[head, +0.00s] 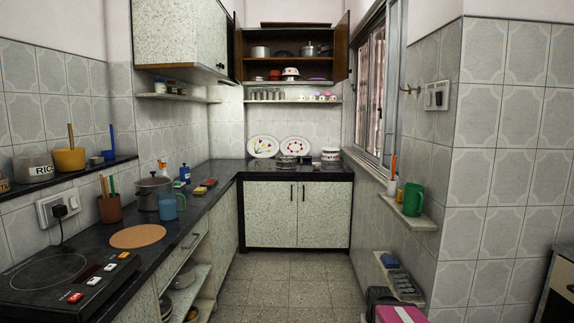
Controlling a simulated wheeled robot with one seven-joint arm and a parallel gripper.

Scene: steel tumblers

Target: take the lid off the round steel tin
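A low round steel thing (286,162) stands on the far dark counter, below two patterned plates; it may be the round steel tin, but it is too small to tell whether a lid is on it. A larger steel pot with a knobbed cover (152,192) stands on the left counter, beside a blue mug (170,206). My gripper is not in view.
The tiled floor (290,240) between the counters is clear. The left counter holds a hob (48,272), a round tan mat (137,236) and a brown utensil cup (109,208). Steel tumblers (265,94) line the back shelf. A pink-topped object (400,314) stands at the lower right.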

